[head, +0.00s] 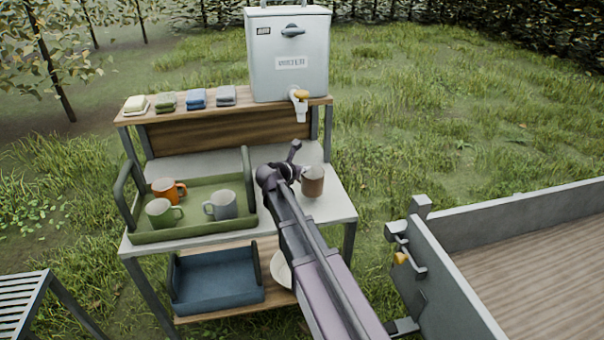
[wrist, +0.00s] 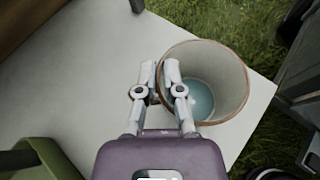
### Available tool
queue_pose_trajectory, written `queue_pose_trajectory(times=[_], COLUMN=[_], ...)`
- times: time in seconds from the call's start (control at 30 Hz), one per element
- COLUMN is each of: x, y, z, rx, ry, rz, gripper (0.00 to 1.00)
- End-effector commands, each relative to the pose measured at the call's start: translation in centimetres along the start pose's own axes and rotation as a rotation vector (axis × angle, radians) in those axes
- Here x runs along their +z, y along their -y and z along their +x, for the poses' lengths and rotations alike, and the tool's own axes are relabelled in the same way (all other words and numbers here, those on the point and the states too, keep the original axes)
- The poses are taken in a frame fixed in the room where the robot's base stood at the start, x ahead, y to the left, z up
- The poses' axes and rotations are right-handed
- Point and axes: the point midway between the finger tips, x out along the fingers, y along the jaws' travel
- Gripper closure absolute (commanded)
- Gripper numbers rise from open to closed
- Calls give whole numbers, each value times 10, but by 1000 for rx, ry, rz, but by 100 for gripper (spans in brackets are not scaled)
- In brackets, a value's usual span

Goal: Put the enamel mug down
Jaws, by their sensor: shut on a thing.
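The enamel mug (head: 313,183) is brown outside and upright at the right end of the light worktop (head: 333,207). My gripper (head: 287,171) is at its left side. In the wrist view, my gripper (wrist: 160,72) is shut on the left side of the mug (wrist: 232,83), its fingertips at the rim. Whether they hold the wall or a handle is not clear. Inside, the mug is grey with a pale blue bottom, possibly water. I cannot tell whether its base touches the worktop (wrist: 85,80) or hangs just above it.
A green tray (head: 190,235) with an orange, a green and a grey mug stands left on the worktop. A blue tray (head: 215,280) sits below. A cart (head: 450,290) stands right.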

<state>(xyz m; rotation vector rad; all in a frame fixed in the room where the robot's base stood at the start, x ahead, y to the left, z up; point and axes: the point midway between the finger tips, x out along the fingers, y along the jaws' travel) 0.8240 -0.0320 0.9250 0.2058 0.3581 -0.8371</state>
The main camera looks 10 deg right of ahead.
Motion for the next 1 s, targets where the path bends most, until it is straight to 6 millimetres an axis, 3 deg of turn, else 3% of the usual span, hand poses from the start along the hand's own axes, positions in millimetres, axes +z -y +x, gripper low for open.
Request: queue_pose_trajectory(times=[0.2, 0.63, 0.83, 1.0], x=[6, 7, 10, -8], y=[-13, -13, -22, -18], z=[21, 23, 37, 41], rx=[-1, -1, -2, -2], ry=[0, 0, 0, 0], rz=[0, 0, 0, 0], gripper=[100, 100, 100, 100])
